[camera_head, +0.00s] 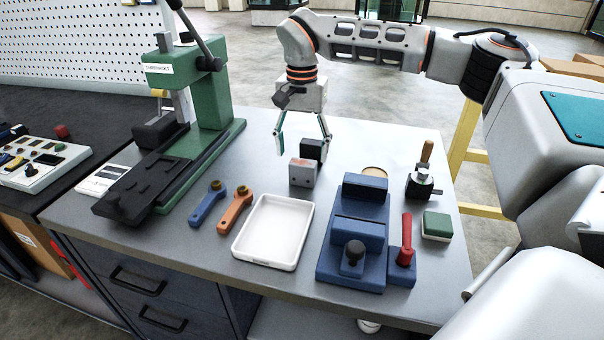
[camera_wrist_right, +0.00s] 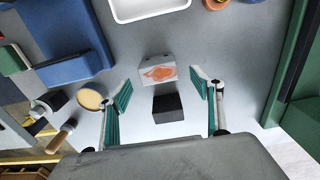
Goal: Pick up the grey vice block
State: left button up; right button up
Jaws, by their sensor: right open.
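The grey vice block (camera_head: 302,173) stands on the grey bench top, with a black block (camera_head: 314,149) close behind it. In the right wrist view the grey vice block (camera_wrist_right: 157,73) has an orange mark on its top, and the black block (camera_wrist_right: 167,108) lies nearer the wrist. I cannot tell whether the two touch. My right gripper (camera_head: 303,146) points down with its fingers spread wide. In the wrist view the gripper (camera_wrist_right: 160,88) has its green-padded fingers to either side of the blocks, with gaps on both sides. It holds nothing. My left gripper is not in view.
A white tray (camera_head: 239,252), blue fixture (camera_head: 336,268), blue wrench (camera_head: 206,205) and orange wrench (camera_head: 236,211) lie in front. A green press (camera_head: 210,100) stands left. A round tan disc (camera_head: 375,171), small black vice (camera_head: 420,186) and green-topped block (camera_head: 436,225) are right. Bench behind the blocks is clear.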

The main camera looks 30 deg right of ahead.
jog(key=f+b, duration=0.1)
jog(key=f, duration=0.3)
jog(key=shift+s, duration=0.2)
jog(key=shift+f, duration=0.4)
jog(key=shift+w+f, duration=0.1)
jog(key=shift+c, duration=0.3)
jog(key=c, duration=1.3)
jog(key=shift+c, duration=0.9)
jog(key=shift+r, duration=0.35)
notch_tip(320, 180, up, 12)
jog(key=p, duration=0.3)
notch_tip(320, 180, up, 6)
jog(key=p, duration=0.1)
send_over(303, 162)
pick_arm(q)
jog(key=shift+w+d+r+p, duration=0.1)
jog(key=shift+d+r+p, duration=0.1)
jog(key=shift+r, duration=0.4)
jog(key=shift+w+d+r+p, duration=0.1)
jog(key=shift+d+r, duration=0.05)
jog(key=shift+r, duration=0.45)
pick_arm(e)
jog(key=shift+r, duration=0.85)
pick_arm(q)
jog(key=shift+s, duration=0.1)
